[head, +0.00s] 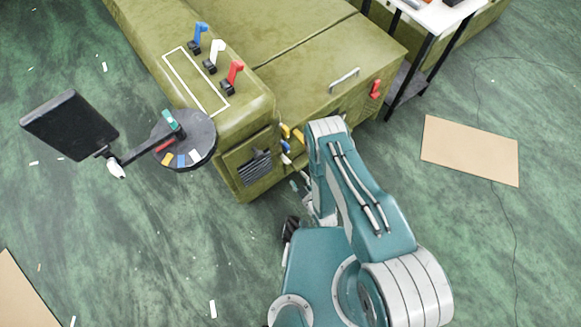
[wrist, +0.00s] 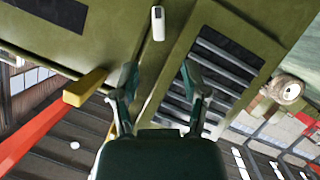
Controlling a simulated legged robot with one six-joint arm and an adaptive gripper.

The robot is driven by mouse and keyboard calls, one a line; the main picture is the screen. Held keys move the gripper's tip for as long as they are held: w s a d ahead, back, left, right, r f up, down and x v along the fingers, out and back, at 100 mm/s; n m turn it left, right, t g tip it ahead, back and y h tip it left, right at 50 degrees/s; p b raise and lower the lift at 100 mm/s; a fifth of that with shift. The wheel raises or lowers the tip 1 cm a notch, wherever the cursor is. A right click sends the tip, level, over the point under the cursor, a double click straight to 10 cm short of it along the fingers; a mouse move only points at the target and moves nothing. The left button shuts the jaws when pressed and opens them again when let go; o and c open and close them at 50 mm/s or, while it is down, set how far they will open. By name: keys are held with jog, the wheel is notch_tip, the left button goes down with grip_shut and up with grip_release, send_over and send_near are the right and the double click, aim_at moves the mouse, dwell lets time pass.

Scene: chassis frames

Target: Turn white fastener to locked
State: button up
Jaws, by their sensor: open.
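A small white fastener (wrist: 157,22) sits on the olive chassis panel in the wrist view, its long side running nearly up and down the picture. My gripper (wrist: 158,80) is open and empty, its two dark green fingers spread. The white fastener lies beyond the fingertips, between their lines and apart from them. In the head view, my arm hides most of the gripper near the chassis's front corner. Small blue and white parts (head: 287,158) show there. A white lever (head: 214,56) also stands on top of the chassis between a blue lever (head: 199,36) and a red lever (head: 234,73).
A dark slatted vent (wrist: 208,75) is right of the fastener. A yellow-ended piece (wrist: 84,88) and red bar (wrist: 40,128) are at left. In the head view, a round tray (head: 200,137) and dark screen (head: 70,124) stand left of the chassis (head: 320,85); floor is open around.

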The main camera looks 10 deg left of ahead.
aim_at(288, 163)
jog(key=x, duration=1.1)
jog(key=shift+d, duration=0.1)
grip_shut()
